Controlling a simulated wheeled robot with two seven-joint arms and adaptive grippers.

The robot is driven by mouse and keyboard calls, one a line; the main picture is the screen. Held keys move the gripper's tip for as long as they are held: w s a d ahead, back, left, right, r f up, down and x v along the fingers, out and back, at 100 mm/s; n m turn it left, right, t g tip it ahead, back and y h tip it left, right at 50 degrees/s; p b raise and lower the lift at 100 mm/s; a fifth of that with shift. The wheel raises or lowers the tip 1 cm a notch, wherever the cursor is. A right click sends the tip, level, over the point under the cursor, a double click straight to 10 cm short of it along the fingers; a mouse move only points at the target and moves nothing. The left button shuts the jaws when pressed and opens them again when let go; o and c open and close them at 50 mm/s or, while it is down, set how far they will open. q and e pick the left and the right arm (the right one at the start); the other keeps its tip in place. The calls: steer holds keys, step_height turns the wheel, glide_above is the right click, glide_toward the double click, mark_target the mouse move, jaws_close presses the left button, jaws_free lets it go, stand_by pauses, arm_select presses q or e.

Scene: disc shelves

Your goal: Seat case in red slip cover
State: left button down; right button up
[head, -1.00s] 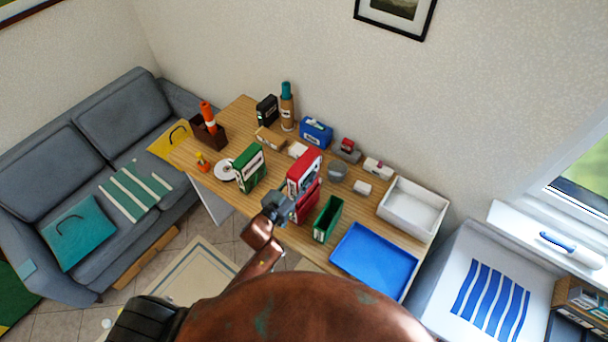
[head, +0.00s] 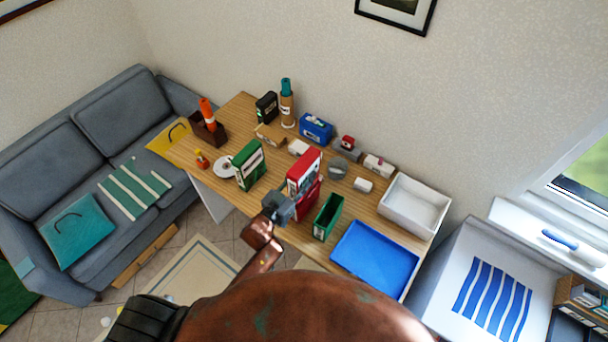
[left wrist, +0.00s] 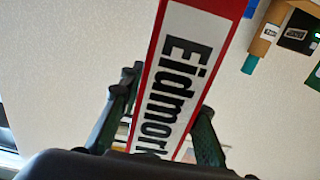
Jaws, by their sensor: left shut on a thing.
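The red case (head: 304,171) has a white label and stands upright near the middle of the table. My left gripper (head: 281,207) is shut on it from the near side. In the left wrist view the case (left wrist: 182,75), with red edges and large dark lettering, runs between the two fingers. The red slip cover (head: 308,204) is directly below the case in the head view. The gripper hides part of both, and I cannot tell how far the case is inside the cover. My right gripper is not in view.
A green open holder (head: 327,217) stands close to the right of the cover, and a green case (head: 249,164) stands to the left. A blue tray (head: 374,259) and a white bin (head: 432,223) fill the right end. Small boxes line the back.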

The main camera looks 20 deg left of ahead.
arm_select(q)
steer(key=shift+f+b, duration=0.65)
steer(key=shift+f, duration=0.3)
steer(key=shift+f+b, duration=0.8)
steer(key=shift+f, duration=0.5)
steer(key=shift+f+b, duration=0.85)
steer(key=shift+f, duration=0.55)
steer(key=shift+f+b, duration=0.75)
steer(key=shift+f, duration=0.4)
steer(key=c, duration=1.7)
jaws_free()
steer(key=o, duration=0.3)
steer(key=shift+f, duration=0.1)
steer(key=shift+s+f, duration=0.1)
steer(key=shift+f, duration=0.05)
